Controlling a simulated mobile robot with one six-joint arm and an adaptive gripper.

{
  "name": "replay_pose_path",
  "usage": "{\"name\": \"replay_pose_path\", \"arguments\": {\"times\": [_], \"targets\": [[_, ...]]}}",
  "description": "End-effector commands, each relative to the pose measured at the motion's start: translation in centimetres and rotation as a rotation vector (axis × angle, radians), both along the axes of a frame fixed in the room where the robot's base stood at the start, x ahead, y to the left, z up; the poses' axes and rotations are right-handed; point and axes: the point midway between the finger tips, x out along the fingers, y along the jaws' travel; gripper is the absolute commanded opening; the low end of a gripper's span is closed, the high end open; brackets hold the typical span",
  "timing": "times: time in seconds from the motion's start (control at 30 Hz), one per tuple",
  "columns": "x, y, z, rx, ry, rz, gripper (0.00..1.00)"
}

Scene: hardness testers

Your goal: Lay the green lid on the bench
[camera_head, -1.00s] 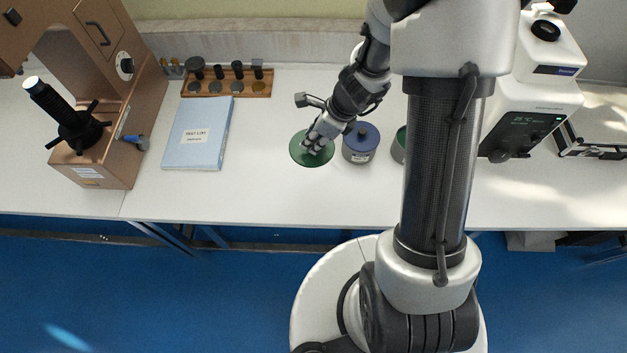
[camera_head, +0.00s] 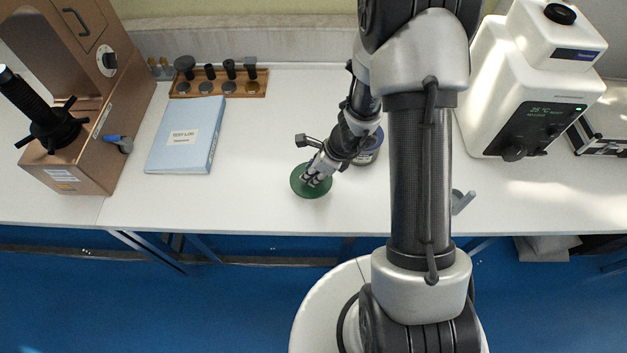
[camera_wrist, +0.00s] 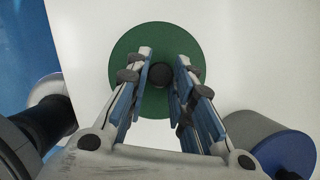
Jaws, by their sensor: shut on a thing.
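The green lid (camera_head: 301,187) is a flat round disc with a dark knob in its middle. It is over the front part of the white bench (camera_head: 250,205); I cannot tell whether it touches the surface or hangs just above it. My gripper (camera_head: 318,178) is shut on the lid's knob. In the wrist view the green lid (camera_wrist: 155,38) fills the upper middle, with the dark knob between the fingertips of my gripper (camera_wrist: 161,76).
A blue-lidded grey pot (camera_head: 368,157) stands right of the lid, partly behind my arm; it also shows in the wrist view (camera_wrist: 285,150). A blue test log (camera_head: 185,138), a wooden rack (camera_head: 240,88) and a copper-coloured tester (camera_head: 75,165) stand left. A white tester (camera_head: 500,100) stands right.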

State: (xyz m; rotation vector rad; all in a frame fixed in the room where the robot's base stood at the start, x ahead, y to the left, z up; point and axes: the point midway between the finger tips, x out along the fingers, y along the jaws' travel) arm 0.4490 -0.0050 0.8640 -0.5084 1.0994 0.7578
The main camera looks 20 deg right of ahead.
Motion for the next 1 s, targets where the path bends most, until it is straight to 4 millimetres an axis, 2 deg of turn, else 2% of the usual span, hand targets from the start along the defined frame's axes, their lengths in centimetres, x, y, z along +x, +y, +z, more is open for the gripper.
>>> {"name": "replay_pose_path", "arguments": {"times": [0.03, 0.17, 0.57, 0.6, 0.9, 1.0], "targets": [[-0.1, 0.0, -1.4, 0.001, 0.002, 0.000, 0.00], [0.0, 0.0, -2.8, 0.000, 0.002, -0.001, 0.00], [0.0, 0.0, -3.1, 0.001, 0.001, 0.000, 0.00], [0.0, 0.0, -3.1, 0.001, 0.001, 0.000, 0.23], [0.0, 0.0, -3.0, 0.001, 0.001, 0.000, 0.42], [0.0, 0.0, -3.0, 0.001, 0.001, 0.000, 0.42]]}}
